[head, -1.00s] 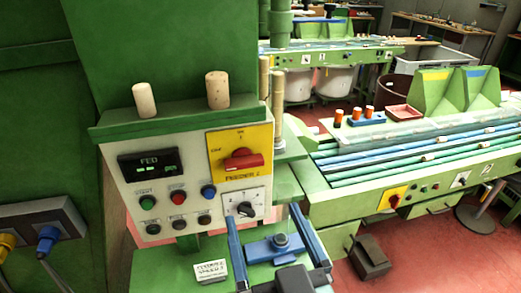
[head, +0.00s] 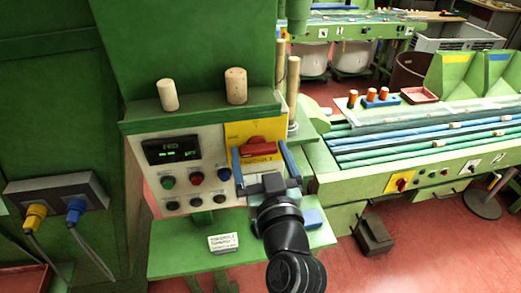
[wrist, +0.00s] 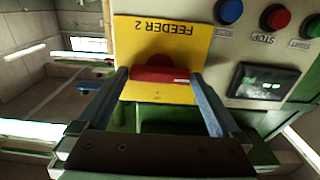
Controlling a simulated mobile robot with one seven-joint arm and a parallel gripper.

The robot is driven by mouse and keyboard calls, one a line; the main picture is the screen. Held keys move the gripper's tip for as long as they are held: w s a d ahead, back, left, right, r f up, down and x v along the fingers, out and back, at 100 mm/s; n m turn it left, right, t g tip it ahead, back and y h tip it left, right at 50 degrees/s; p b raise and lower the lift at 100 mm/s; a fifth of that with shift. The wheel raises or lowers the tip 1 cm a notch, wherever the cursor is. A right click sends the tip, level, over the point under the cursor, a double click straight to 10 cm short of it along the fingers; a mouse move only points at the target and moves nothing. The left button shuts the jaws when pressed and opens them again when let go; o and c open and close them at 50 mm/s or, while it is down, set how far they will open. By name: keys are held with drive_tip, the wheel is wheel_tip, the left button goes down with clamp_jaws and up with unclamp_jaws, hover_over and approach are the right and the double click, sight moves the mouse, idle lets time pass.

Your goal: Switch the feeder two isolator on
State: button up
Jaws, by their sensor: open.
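The feeder two isolator is a red rotary handle (head: 258,147) on a yellow plate (head: 243,129) at the right of the control panel. Its handle lies roughly level. In the wrist view, which is upside down, the plate (wrist: 135,35) reads FEEDER 2 and the red handle (wrist: 160,74) shows between my fingertips. My gripper (head: 260,156) is open, its blue fingers pointing at the plate, one at each end of the handle. I cannot tell whether the fingers touch it. My gripper also shows in the wrist view (wrist: 160,80).
The panel carries a display (head: 171,149) and several push buttons left of the plate. Two corks (head: 236,86) stand on the ledge above. A green shelf (head: 185,261) with a small label card (head: 223,243) lies below. A socket box (head: 57,201) is at left.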

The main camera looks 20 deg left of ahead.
drive_tip(key=c, duration=1.1)
drive_tip(key=shift+o, duration=0.2)
drive_tip(key=shift+m, duration=0.3)
drive_tip(key=m, duration=0.3)
drive_tip(key=shift+m, duration=0.3)
drive_tip(key=m+p, duration=0.1)
drive_tip(key=m, duration=0.3)
drive_tip(key=shift+w+d+m, duration=0.1)
drive_tip(key=shift+m, duration=0.2)
drive_tip(key=m+p, duration=0.2)
drive_tip(key=m, duration=0.3)
drive_tip(key=shift+f, duration=0.1)
drive_tip(key=shift+f+m+p, duration=0.15)
drive_tip(key=shift+m+p, duration=0.55)
drive_tip(key=shift+m, duration=1.3)
